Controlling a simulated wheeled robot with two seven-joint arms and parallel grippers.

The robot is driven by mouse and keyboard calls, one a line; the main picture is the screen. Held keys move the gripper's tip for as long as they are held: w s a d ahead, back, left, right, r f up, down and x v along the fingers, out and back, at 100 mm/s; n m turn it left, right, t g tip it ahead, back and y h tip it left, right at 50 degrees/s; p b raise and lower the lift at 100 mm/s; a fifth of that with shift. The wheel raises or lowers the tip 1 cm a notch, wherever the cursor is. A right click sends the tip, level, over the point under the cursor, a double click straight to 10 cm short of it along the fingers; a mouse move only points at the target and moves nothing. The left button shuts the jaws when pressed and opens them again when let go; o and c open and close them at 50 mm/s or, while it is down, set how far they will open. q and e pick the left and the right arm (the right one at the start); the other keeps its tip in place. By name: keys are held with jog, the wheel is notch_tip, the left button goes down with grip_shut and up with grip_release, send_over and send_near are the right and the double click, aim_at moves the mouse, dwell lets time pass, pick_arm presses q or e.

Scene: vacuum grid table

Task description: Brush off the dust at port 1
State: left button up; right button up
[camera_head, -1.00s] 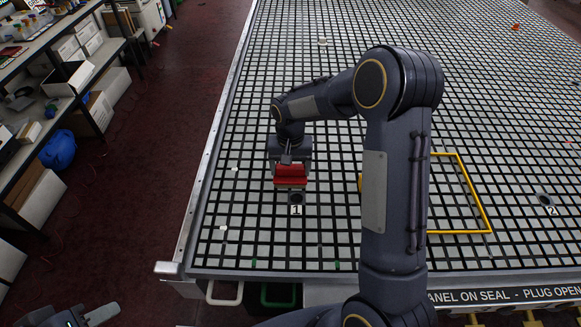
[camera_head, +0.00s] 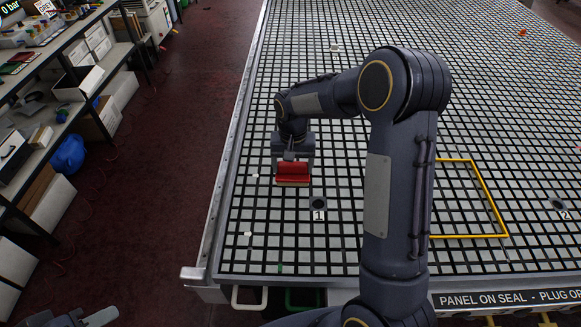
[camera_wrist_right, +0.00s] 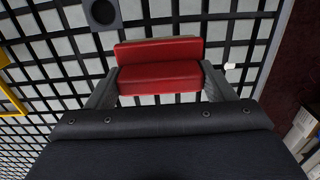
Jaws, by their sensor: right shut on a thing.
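My right gripper (camera_head: 292,160) is shut on a red brush (camera_head: 293,171) with a pale lower edge. The brush is held over the grid, up and to the left of port 1 (camera_head: 318,204), a dark round hole beside a "1" label. In the right wrist view the brush (camera_wrist_right: 158,77) spans between the fingers of my right gripper (camera_wrist_right: 158,88), and port 1 (camera_wrist_right: 102,12) shows as a dark square with a round hole, apart from the brush. I cannot make out dust at the port. Part of my left gripper (camera_head: 95,318) shows at the bottom left edge.
The grid table (camera_head: 340,240) is mostly open around the port. A yellow frame (camera_head: 470,236) lies to the right, partly behind my right arm, with port 2 (camera_head: 558,204) beyond it. Small white bits (camera_head: 247,234) lie near the left edge. A shelf (camera_head: 60,95) stands far left.

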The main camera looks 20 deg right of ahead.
notch_tip(320, 180, up, 2)
jog(key=shift+w+a+p, duration=0.15)
jog(key=shift+p, duration=0.35)
jog(key=shift+r+p, duration=0.5)
jog(key=shift+r, duration=0.7)
